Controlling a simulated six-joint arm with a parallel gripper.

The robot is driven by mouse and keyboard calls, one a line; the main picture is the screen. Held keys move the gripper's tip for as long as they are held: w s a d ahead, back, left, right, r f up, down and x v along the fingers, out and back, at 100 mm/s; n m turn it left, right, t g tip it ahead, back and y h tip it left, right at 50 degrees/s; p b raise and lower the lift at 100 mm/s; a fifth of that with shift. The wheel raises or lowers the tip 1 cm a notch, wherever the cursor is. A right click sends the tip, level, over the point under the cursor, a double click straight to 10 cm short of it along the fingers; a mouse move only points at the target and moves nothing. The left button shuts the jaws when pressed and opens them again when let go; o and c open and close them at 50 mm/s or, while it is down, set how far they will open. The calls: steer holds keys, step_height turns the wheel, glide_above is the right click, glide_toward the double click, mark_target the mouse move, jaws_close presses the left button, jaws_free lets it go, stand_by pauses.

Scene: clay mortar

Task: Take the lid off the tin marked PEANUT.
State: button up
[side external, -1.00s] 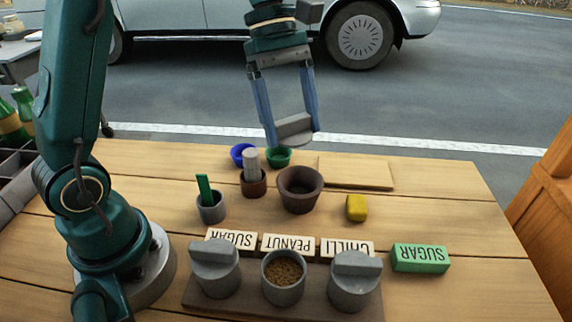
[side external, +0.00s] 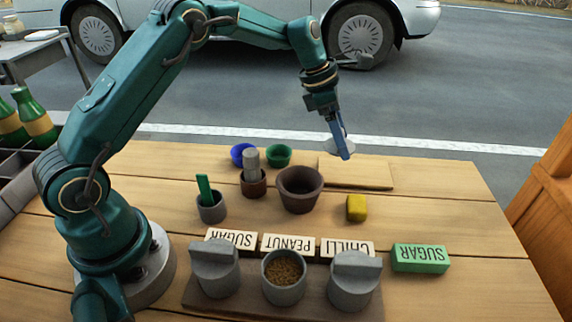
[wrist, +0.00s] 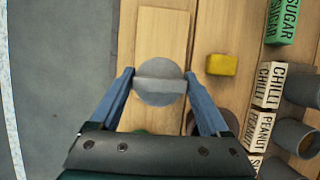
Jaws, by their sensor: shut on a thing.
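The tin (side external: 284,284) behind the PEANUT label block (side external: 289,244) stands open in the side view, with brown grainy contents showing. My gripper (wrist: 160,82) is shut on a round grey lid (wrist: 158,96), gripping the raised bar across its top. In the side view my gripper (side external: 342,150) holds the lid (side external: 338,143) in the air around the far edge of the table, near the flat wooden board (side external: 356,173). In the wrist view the lid appears over the board (wrist: 152,38); its exact height cannot be told.
The SUGAR tin (side external: 214,272) and CHILLI tin (side external: 353,284) have lids on. A brown bowl (side external: 299,191), a yellow block (side external: 356,208), small cups and a green SUGAR block (side external: 420,258) stand on the table. The board is bare.

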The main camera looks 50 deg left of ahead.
mark_target(336, 169)
steer(key=shift+f, duration=2.4)
steer(key=o, duration=1.2)
steer(key=shift+r, duration=3.55)
